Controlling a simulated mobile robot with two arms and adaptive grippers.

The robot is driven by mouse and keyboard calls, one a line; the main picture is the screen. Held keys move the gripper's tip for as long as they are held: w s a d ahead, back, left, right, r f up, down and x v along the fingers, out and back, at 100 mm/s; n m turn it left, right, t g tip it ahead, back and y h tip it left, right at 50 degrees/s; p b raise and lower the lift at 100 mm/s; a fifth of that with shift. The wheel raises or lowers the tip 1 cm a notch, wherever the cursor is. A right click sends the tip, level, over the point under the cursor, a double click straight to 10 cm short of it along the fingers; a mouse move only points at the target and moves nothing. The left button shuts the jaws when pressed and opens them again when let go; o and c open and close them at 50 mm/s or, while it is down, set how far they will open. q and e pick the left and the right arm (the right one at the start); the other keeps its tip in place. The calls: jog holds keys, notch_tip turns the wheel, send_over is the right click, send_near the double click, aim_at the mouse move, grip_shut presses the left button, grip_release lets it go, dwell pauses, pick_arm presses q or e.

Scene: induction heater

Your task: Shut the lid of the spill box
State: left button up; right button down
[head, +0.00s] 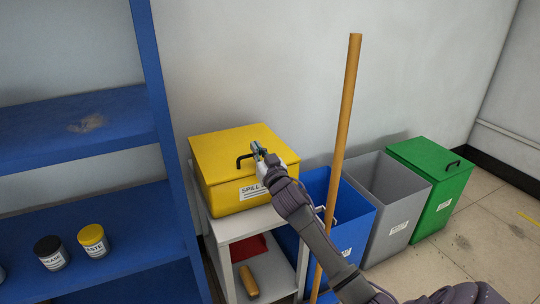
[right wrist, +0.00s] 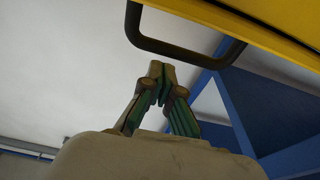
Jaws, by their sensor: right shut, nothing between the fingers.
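The yellow spill box (head: 228,196) stands on a small white table. Its yellow lid (head: 215,145) lies flat over the top, and I see no gap along the visible edges. A black handle (head: 239,162) sits at the lid's front edge. My right gripper (head: 256,148) is over the front part of the lid, just right of the handle. In the right wrist view the gripper's fingertips (right wrist: 162,72) are together and empty, close to the black handle (right wrist: 185,53), without gripping it. Yellow of the box (right wrist: 262,26) fills the upper right corner there. My left gripper is out of view.
The white table (head: 231,231) holds a red item and a wooden-handled brush (head: 249,281) below. Blue, grey (head: 400,215) and green (head: 440,195) bins line the right. A blue shelf (head: 160,110) with jars is left.

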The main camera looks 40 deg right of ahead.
notch_tip(320, 180, up, 3)
jog(key=shift+w+f+p, duration=0.1)
jog(key=shift+p, duration=0.7)
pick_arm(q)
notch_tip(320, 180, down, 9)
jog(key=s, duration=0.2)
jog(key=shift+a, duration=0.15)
pick_arm(e)
jog(key=v, duration=1)
